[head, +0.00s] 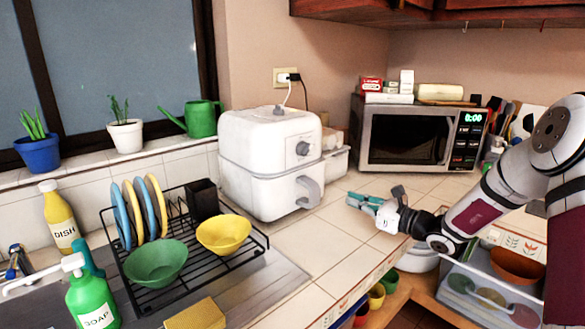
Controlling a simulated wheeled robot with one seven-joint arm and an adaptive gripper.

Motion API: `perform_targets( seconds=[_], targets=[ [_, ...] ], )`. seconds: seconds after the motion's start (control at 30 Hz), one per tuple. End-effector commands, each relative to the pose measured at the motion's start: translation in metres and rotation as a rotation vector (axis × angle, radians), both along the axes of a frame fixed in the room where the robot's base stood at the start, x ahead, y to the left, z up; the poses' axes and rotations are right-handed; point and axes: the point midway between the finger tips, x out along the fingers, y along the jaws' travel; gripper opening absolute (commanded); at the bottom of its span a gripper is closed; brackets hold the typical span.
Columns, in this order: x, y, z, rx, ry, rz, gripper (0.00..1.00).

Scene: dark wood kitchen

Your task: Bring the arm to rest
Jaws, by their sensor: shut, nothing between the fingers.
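My gripper (364,201) is above the tiled counter, to the right of the white air fryer (270,160) and in front of the microwave. Its teal fingers point left and look shut, with nothing seen between them. My arm (485,212) comes in from the right edge, bends at an elbow at the upper right and runs down to the wrist over the counter's front edge. The gripper is apart from the air fryer.
The microwave (408,137) stands at the back with boxes on top. A dish rack (190,240) with plates and bowls is at left, near a green soap bottle (92,296). An open drawer with dishes (490,285) is below my arm. Counter tiles (310,240) left of the gripper are clear.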

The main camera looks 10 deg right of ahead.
Motion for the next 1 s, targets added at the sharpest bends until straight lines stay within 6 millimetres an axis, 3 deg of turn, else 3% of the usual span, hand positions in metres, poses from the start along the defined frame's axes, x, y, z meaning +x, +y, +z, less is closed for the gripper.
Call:
perform_targets(
  seconds=[0.17, 0.3, 0.5, 0.77, 1.0],
  targets=[
    [-0.051, 0.067, 0.049, -0.248, -0.074, 0.234, 0.0],
    [-0.11, 0.112, 0.077, -0.483, -0.144, 0.44, 0.0],
    [-0.198, 0.147, 0.104, -0.809, -0.252, 0.71, 0.0],
    [-0.309, 0.149, 0.128, -1.227, -0.401, 1.013, 0.0],
    [-0.396, 0.118, 0.146, -1.608, -0.544, 1.244, 0.0]
  ],
)
